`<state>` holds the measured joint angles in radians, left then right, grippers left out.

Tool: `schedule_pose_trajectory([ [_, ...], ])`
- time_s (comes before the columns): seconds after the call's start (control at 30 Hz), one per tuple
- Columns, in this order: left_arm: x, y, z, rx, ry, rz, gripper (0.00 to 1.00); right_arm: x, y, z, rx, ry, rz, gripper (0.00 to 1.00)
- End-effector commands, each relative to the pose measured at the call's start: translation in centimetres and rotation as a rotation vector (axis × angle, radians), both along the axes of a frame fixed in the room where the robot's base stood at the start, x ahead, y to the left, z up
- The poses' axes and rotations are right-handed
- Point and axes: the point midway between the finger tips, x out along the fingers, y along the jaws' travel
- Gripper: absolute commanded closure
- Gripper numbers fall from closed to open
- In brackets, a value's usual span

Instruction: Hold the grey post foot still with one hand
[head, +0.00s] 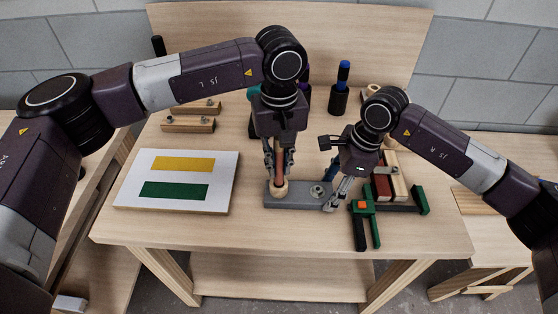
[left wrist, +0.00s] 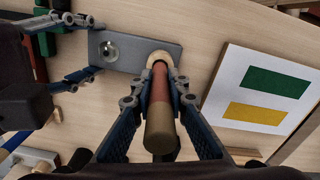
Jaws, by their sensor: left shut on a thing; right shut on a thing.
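The grey post foot (head: 305,204) is a flat block lying near the table's front; it also shows in the left wrist view (left wrist: 140,55). A metal ring fitting (head: 317,191) is on its right part. A red-brown and tan wooden post (left wrist: 160,100) stands at its left part, with a pale round collar (head: 281,191) at the bottom. My left gripper (head: 279,166) is shut on the post from above. My right gripper (head: 331,190) is shut on the right end of the foot, a finger on each long side. Whether the post is seated is hidden.
A white card (head: 222,180) with yellow and green bars lies at left. Wooden battens with knobs (head: 188,124) lie behind it. A green-and-black clamp (head: 361,207) lies close right of my right gripper, beside painted battens (head: 397,180).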

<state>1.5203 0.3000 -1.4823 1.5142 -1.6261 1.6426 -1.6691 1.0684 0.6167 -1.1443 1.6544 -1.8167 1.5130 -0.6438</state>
Motion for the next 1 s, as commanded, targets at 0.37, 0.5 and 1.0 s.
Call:
schedule_pose_trajectory([
  [0.37, 0.0, 0.0, -1.0, 0.000, 0.001, 0.000, 1.00, 0.0, 0.0, 0.0, 0.001, 0.000, 0.000, 0.71],
  [0.5, -0.1, 0.0, -1.4, 0.000, 0.002, 0.000, 1.00, 0.0, 0.0, 0.0, 0.001, 0.000, 0.000, 0.71],
  [1.0, 0.0, 0.0, -2.6, 0.000, 0.000, 0.000, 1.00, 0.0, 0.0, 0.0, 0.001, -0.001, 0.000, 0.71],
])
